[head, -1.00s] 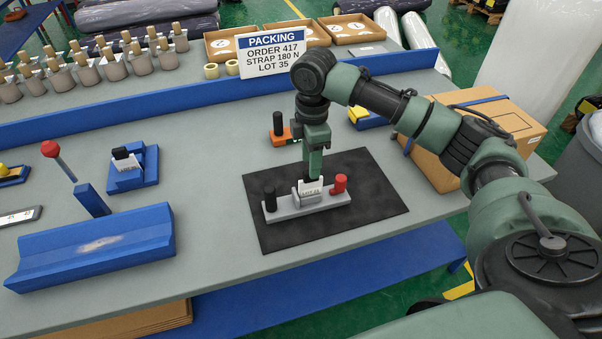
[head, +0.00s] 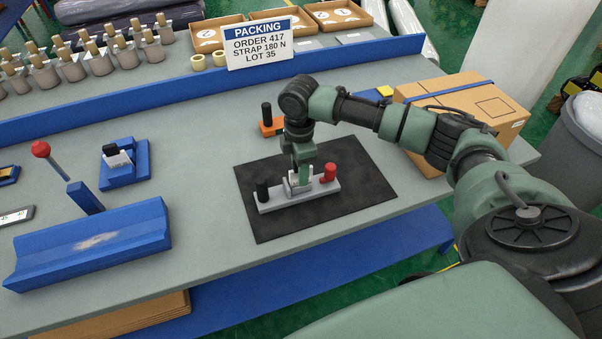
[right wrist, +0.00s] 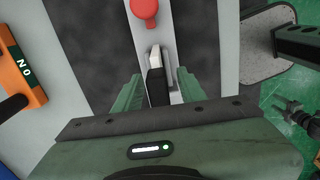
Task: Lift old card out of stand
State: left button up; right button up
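The grey stand (head: 315,193) is on a black mat, with a black knob (head: 262,190) at its left end and a red knob (head: 328,172) at its right. The old card (head: 293,187) is upright in the stand's middle, mostly hidden by my gripper in the head view. My right gripper (head: 301,177) is low over it, pointing down. In the right wrist view its green fingers (right wrist: 159,90) stand apart on either side of the card's black top (right wrist: 156,88), with gaps visible. My left gripper is out of view.
A blue holder (head: 138,165) with another black-topped card stands left of the mat (head: 365,180). An orange block (head: 270,126) with a black knob is behind the stand. A cardboard box (head: 420,160) lies right, under my arm.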

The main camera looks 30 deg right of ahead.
grip_shut()
jog(key=shift+r, duration=0.1)
